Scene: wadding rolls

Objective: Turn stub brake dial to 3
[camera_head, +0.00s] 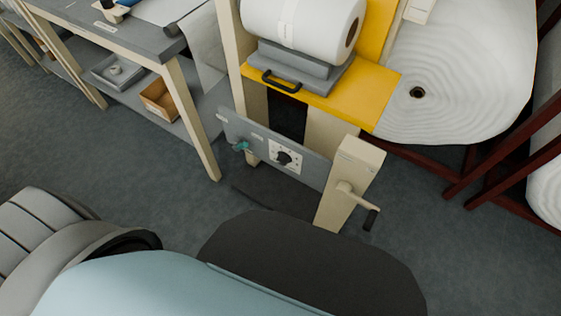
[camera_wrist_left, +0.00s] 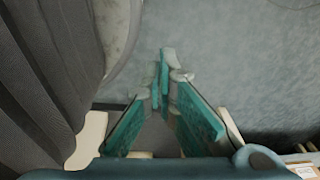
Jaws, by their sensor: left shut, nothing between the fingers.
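A black dial knob (camera_head: 284,157) sits on a white square plate with small dark marks, on the grey panel (camera_head: 312,174) of the cream and yellow machine in the head view. The marks and the knob's pointer are too small to read. My left gripper (camera_wrist_left: 164,80), with teal finger pads, shows in the left wrist view. Its fingers meet at the tips with nothing between them, above grey floor. The dial is not in that view. My right gripper is not in view.
A cream post with a crank handle (camera_head: 358,203) stands right of the panel. A white roll (camera_head: 300,25) rests on a grey block above the yellow shelf (camera_head: 345,98). A bench (camera_head: 140,38) stands at left, a large wadding roll (camera_head: 465,70) at right.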

